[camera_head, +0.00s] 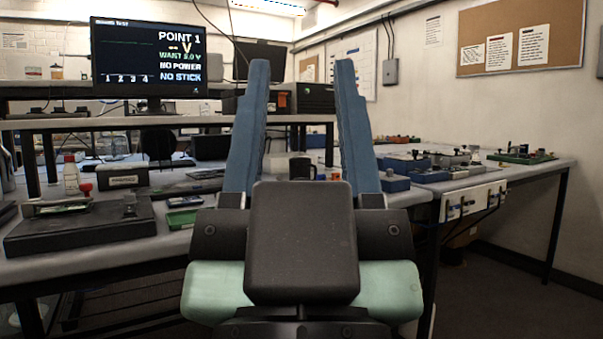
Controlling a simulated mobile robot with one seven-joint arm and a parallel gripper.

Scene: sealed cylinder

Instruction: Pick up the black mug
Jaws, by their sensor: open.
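The black mug (300,168) stands upright on the grey workbench, seen between my gripper's two blue fingers. I cannot tell the exact distance.
A black box device (80,226) and a bottle (71,175) stand on the bench at left. Blue boxes (393,182) sit right of the fingers. A monitor (148,58) stands on the shelf behind. A side bench (545,168) with small devices runs along the right wall.

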